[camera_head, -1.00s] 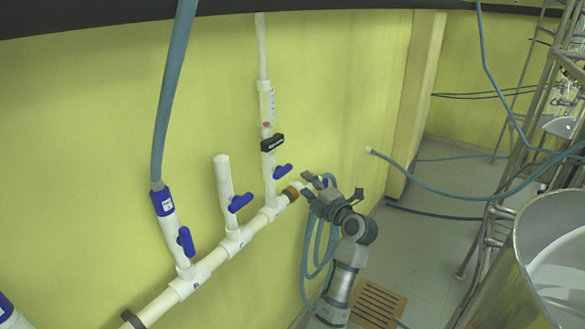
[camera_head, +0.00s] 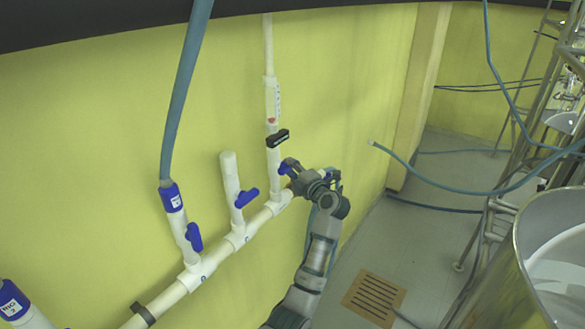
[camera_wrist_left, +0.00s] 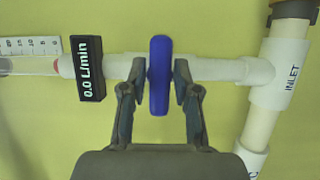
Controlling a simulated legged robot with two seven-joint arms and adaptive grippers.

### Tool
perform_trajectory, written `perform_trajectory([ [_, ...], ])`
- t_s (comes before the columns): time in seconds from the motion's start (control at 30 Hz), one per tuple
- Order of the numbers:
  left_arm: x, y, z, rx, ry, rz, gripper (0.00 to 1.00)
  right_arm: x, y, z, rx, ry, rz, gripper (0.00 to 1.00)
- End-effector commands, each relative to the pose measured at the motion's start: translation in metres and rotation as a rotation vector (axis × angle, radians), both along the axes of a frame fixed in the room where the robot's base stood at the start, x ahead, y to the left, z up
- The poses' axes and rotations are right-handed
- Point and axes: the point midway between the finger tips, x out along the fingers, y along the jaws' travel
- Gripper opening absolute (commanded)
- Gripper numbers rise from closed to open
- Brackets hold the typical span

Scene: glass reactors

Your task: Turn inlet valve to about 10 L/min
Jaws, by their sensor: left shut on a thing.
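The blue inlet valve handle (camera_wrist_left: 159,75) stands upright in the left wrist view, crosswise to the white pipe. My left gripper (camera_wrist_left: 157,88) has one finger on each side of the handle and is shut on it. In the head view my left gripper (camera_head: 292,170) is at this handle (camera_head: 284,168), which it partly covers. The black flow display (camera_wrist_left: 89,68) reads 0.0 L/min; it also shows in the head view (camera_head: 278,138). The clear flow tube (camera_wrist_left: 28,66) has a printed scale beside it and a red piece at its end. My right gripper is not in view.
The white pipe (camera_wrist_left: 291,62) beside the valve is marked INLET. Other branches with blue handles (camera_head: 246,197) (camera_head: 194,237) stand to the left along the yellow wall. A blue hose (camera_head: 430,172) hangs across the right. A metal vessel (camera_head: 530,235) stands at right front.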

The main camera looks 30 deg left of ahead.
Motion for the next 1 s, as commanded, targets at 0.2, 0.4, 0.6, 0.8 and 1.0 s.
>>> perform_trajectory([
  [0.2,0.000,0.008,0.004,0.004,-0.006,0.005,0.00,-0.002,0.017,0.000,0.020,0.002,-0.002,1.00],
  [0.4,0.000,0.008,0.004,0.004,-0.006,0.007,0.00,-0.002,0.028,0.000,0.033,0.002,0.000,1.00],
  [0.6,-0.001,0.007,0.004,0.004,-0.007,0.008,0.00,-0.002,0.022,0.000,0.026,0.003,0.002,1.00],
  [0.8,-0.001,0.006,0.003,0.002,-0.032,0.008,0.00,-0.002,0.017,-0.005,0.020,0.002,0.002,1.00],
  [1.0,-0.001,0.005,0.000,-0.006,-0.124,0.005,0.00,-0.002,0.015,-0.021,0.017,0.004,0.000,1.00],
])
